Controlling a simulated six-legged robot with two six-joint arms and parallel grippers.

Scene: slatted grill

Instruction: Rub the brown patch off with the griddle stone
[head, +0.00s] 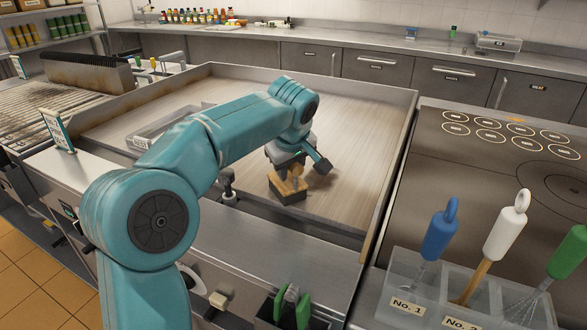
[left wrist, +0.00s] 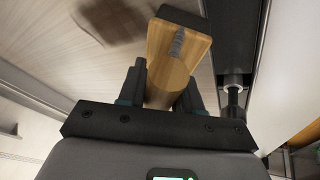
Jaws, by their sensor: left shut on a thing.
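The griddle stone (head: 290,196) is a dark block with a wooden handle, low over the near part of the steel griddle plate (head: 345,150). My left gripper (head: 293,174) is shut on the wooden handle. In the left wrist view, the fingers of my left gripper (left wrist: 163,90) flank the handle of the griddle stone (left wrist: 176,48); its dark block shows at the top. The brown patch (left wrist: 112,18) lies on the plate, left of the stone in that view. In the head view I cannot make the patch out. I cannot tell whether the stone touches the plate. My right gripper is not in view.
Raised steel walls rim the griddle. A slatted grill (head: 50,105) stands at the left, and a labelled steel tray (head: 160,128) lies at the griddle's left.

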